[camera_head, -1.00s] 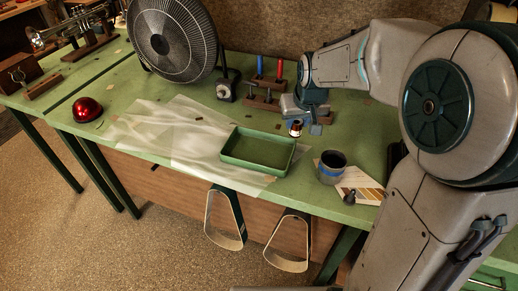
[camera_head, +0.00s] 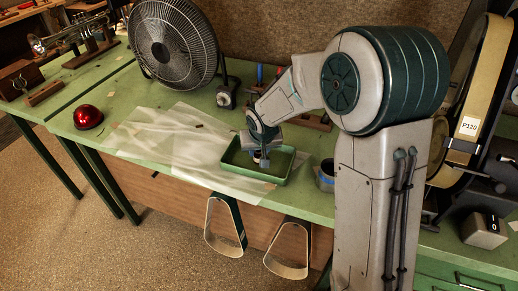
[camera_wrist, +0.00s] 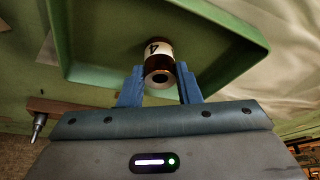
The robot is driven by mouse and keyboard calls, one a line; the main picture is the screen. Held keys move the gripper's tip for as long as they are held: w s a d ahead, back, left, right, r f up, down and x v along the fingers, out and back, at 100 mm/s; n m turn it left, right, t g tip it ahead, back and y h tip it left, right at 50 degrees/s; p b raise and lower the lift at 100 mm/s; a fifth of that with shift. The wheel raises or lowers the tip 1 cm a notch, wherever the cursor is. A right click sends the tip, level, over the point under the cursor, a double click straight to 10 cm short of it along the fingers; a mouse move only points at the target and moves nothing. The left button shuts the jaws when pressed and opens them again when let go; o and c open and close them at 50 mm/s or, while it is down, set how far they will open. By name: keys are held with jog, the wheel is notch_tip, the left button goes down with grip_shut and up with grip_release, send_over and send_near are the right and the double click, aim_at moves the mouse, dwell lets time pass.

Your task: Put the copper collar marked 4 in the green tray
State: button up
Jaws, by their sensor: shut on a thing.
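The copper collar (camera_wrist: 159,66) is a small brown cylinder with a white label reading 4. In the wrist view it sits between the two blue fingers of my gripper (camera_wrist: 160,88), which is shut on it. The green tray (camera_wrist: 215,62) lies behind the collar in the wrist view. In the head view the collar (camera_head: 258,159) shows at the tip of my gripper (camera_head: 260,152), over the inside of the green tray (camera_head: 236,171). I cannot tell whether the collar touches the tray floor.
A translucent sheet (camera_head: 160,138) lies left of the tray. A dark cup (camera_head: 325,177) stands to its right, partly hidden by my arm. A black fan (camera_head: 172,42), a red dome (camera_head: 88,117) and a sander with a P120 label (camera_head: 466,128) stand around the bench.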

jog(key=shift+f, duration=0.1)
jog(key=o, duration=1.1)
jog(key=shift+c, duration=0.2)
jog(key=shift+r, duration=0.35)
jog(key=a+v, duration=0.1)
jog(key=v, duration=1.1)
jog(key=s+d+m+g, duration=0.1)
jog(key=s+d+m, duration=0.1)
jog(key=s+d, duration=1.4)
jog(key=s, duration=0.4)
jog(key=shift+s+r+g+h, duration=0.3)
jog(key=shift+s+r+h, duration=0.05)
jog(key=shift+h, duration=0.05)
